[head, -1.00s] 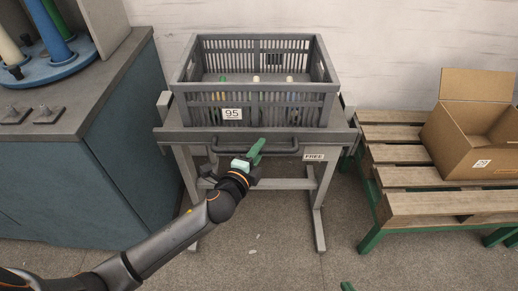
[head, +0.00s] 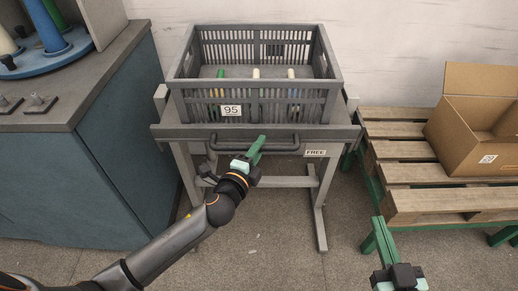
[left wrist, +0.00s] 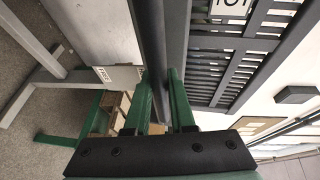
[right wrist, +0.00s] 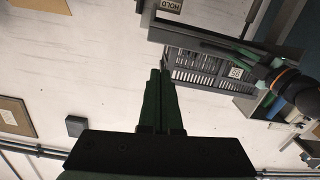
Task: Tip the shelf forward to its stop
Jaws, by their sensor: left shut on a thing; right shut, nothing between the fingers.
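The grey shelf (head: 165,132) is a stand top with a dark bar handle (head: 225,147) along its front. A slatted grey crate (head: 288,108) labelled 95 sits on it; several coloured cones or tubes stand inside.
A FREE label (head: 315,153) is on the stand's front right. A wooden pallet (head: 430,203) on green legs with an open cardboard box (head: 478,145) stands right. A blue-grey cabinet (head: 80,185) stands left. Floor in front is open.

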